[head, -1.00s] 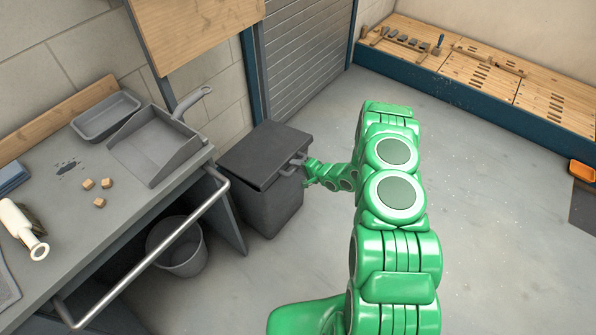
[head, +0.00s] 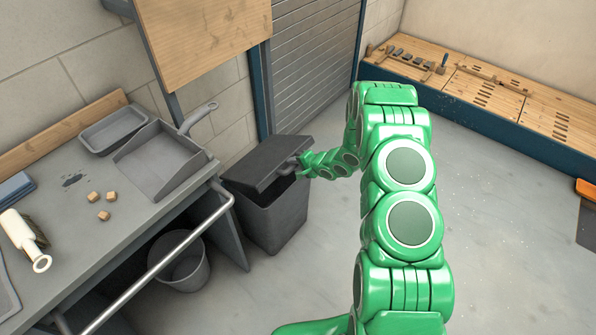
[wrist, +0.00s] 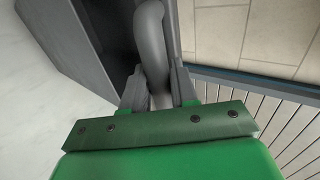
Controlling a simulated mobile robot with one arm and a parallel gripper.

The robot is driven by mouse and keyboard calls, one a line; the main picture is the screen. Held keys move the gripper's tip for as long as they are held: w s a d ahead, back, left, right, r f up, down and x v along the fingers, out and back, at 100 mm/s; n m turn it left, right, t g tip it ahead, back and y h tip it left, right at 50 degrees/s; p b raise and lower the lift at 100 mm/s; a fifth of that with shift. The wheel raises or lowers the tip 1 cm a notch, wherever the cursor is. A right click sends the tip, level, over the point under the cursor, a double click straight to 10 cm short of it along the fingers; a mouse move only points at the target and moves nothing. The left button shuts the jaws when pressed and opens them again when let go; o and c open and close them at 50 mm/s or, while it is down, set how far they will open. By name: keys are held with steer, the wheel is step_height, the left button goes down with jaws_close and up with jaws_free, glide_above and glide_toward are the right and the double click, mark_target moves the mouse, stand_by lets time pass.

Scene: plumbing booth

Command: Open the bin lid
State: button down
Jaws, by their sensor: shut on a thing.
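The grey bin (head: 272,222) stands on the floor at the right end of the workbench. Its dark lid (head: 262,163) is tilted up, with its front edge raised off the rim and a dark gap showing below it. My gripper (head: 301,168) is at the lid's front right side, at its handle (head: 290,166). In the wrist view my gripper (wrist: 160,98) is shut on the curved grey handle (wrist: 151,45). The bin's inside is mostly hidden by the lid.
The workbench (head: 120,235) with a front rail (head: 165,262) stands left of the bin, bearing a dustpan (head: 160,165), a tray (head: 113,130) and several small blocks. A round bucket (head: 180,265) is under it. The floor right of the bin is clear.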

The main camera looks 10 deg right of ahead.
steer(key=w+a+r, duration=0.1)
steer(key=r, duration=0.1)
steer(key=w+a+r, duration=0.2)
steer(key=r, duration=0.1)
steer(key=w+a+r, duration=0.1)
steer(key=r, duration=0.2)
steer(key=shift+w+a+r, duration=0.15)
steer(key=shift+a, duration=0.1)
steer(key=w+a+r, duration=0.4)
steer(key=w+a, duration=0.4)
steer(key=w+a+r, duration=0.5)
steer(key=w+a, duration=0.3)
steer(key=shift+w, duration=0.1)
steer(key=c, duration=1)
jaws_free()
